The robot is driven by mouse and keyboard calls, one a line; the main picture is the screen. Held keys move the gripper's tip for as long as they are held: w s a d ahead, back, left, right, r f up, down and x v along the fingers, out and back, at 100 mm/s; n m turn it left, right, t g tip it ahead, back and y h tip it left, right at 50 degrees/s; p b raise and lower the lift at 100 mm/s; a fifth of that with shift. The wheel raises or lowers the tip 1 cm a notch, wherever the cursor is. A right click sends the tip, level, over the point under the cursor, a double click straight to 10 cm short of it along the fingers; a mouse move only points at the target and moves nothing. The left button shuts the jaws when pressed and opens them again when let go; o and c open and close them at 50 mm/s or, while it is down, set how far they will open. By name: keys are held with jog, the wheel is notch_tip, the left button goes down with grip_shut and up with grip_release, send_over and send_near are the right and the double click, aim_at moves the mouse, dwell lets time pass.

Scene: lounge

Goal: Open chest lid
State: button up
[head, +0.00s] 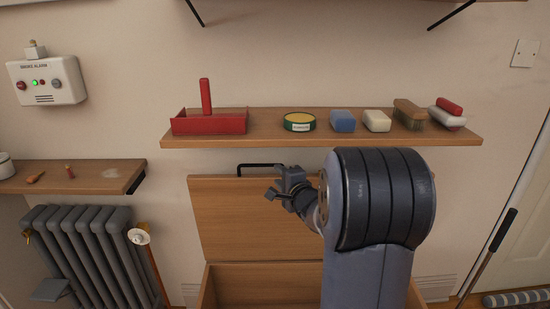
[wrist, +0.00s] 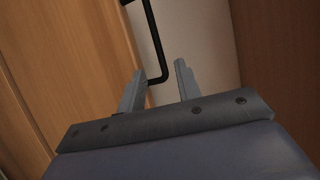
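The wooden chest (head: 207,289) stands low against the wall in the head view, partly hidden by my arm. Its lid (head: 235,222) is raised, standing close to upright, and the box below looks open. A black bar handle (head: 252,165) is at the lid's top edge. My gripper (head: 276,181) is beside the handle's right part. In the wrist view, my gripper (wrist: 160,68) has its two fingers apart. The bent end of the black handle (wrist: 155,45) shows between and beyond the fingers, with a gap to the right finger. The wooden lid (wrist: 70,70) fills the left side.
A grey radiator (head: 90,250) stands left under a small shelf (head: 95,180). A dark-handled pole (head: 495,245) leans at right.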

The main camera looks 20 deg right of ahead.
aim_at(268, 166)
jog(key=w, duration=0.6)
jog(key=w+f+b, duration=0.1)
jog(key=w, duration=0.3)
jog(key=shift+a+f, duration=0.1)
jog(key=shift+s, duration=0.1)
jog(key=shift+c, duration=0.4)
grip_shut()
